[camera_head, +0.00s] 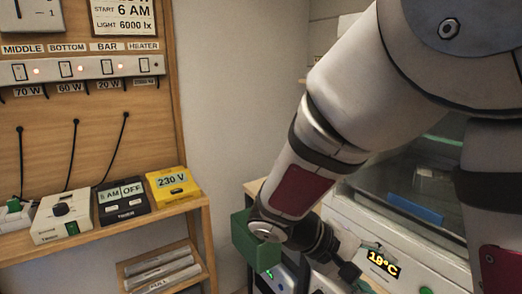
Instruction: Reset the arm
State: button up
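My arm, light grey with dark joint bands and a dark red panel, comes down from the top right to the lower middle of the head view. My black gripper (350,272) is at its end, low in the picture, in front of a white unit (400,265) with a lit "18°C" display (383,262). The gripper is small and dark here, and I cannot tell whether its fingers are open or shut, or whether it touches the unit. A green box (258,254) shows just left of my wrist, partly covered by the arm.
At the left, a wooden shelf (120,231) holds a white timer box (62,217), a black timer (122,201) and a yellow 230 V box (173,184). A switch strip (85,69) is on the board above. A glass-sided case (428,180) stands behind my arm.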

jog(key=s+a+r+m+t+y+p, duration=0.1)
jog(key=s+r+t+y+p, duration=0.1)
jog(key=s+r+y, duration=0.3)
jog(key=s+r+m+t+y+p, duration=0.2)
jog(key=s+r+y, duration=0.3)
jog(key=s+r, duration=0.3)
jog(key=shift+s+a+r+y+p, duration=0.3)
jog(key=shift+s+a+y+p, duration=0.1)
jog(key=shift+s, duration=1.9)
